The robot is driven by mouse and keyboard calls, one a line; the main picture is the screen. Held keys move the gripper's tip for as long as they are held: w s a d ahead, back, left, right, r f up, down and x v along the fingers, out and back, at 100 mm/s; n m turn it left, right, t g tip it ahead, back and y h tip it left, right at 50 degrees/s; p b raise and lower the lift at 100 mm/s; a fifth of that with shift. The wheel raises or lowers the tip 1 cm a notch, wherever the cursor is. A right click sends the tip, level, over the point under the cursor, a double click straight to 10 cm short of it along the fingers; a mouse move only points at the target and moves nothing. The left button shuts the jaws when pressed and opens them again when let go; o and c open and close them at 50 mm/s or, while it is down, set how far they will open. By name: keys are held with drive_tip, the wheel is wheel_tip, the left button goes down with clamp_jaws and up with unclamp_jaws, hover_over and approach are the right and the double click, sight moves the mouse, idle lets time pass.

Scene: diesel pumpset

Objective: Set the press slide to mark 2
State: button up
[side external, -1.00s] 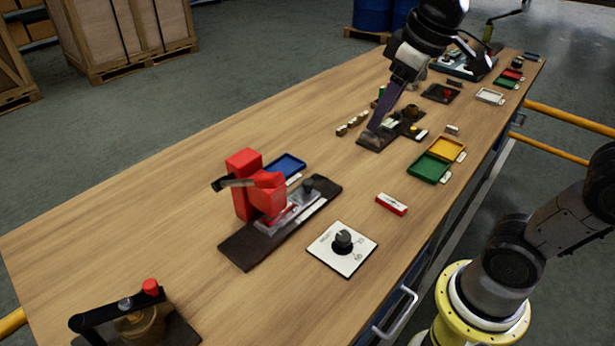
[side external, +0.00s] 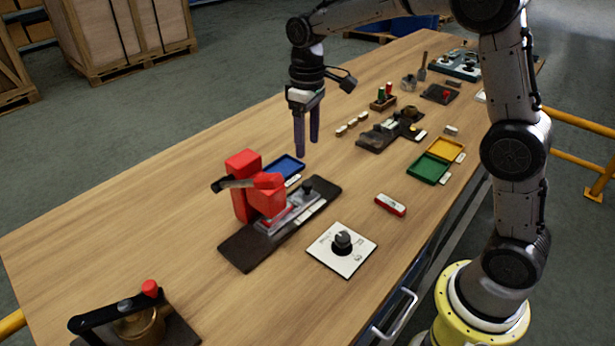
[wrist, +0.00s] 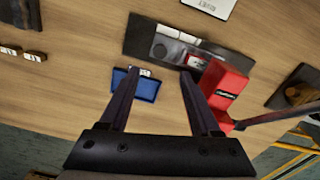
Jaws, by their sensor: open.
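The red press (side external: 243,172) with a dark lever stands on a dark base plate (side external: 240,250). Its grey slide (side external: 290,215) lies on the plate and has a black knob (side external: 307,186) near the right end. The slide's marks are too small to read. My gripper (side external: 307,148) is open and empty, pointing down above the table behind the blue tray. In the wrist view, the fingers (wrist: 159,73) are apart, with the knob (wrist: 160,51) beyond them and the red press (wrist: 222,88) beside the right finger.
A blue tray (side external: 295,159) lies behind the press. A white card with a black dial (side external: 342,242) lies in front of the plate, and a red-and-white block (side external: 391,205) lies to the right. Green (side external: 428,168) and yellow (side external: 446,149) trays sit farther right. A clamp-like device (side external: 120,312) stands at front left.

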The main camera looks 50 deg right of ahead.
sight(307, 183)
wheel_tip(307, 183, down, 11)
drive_tip(key=shift+r, duration=0.1)
idle(0.3)
clamp_jaws()
drive_tip(key=shift+a+r, duration=0.1)
idle(1.3)
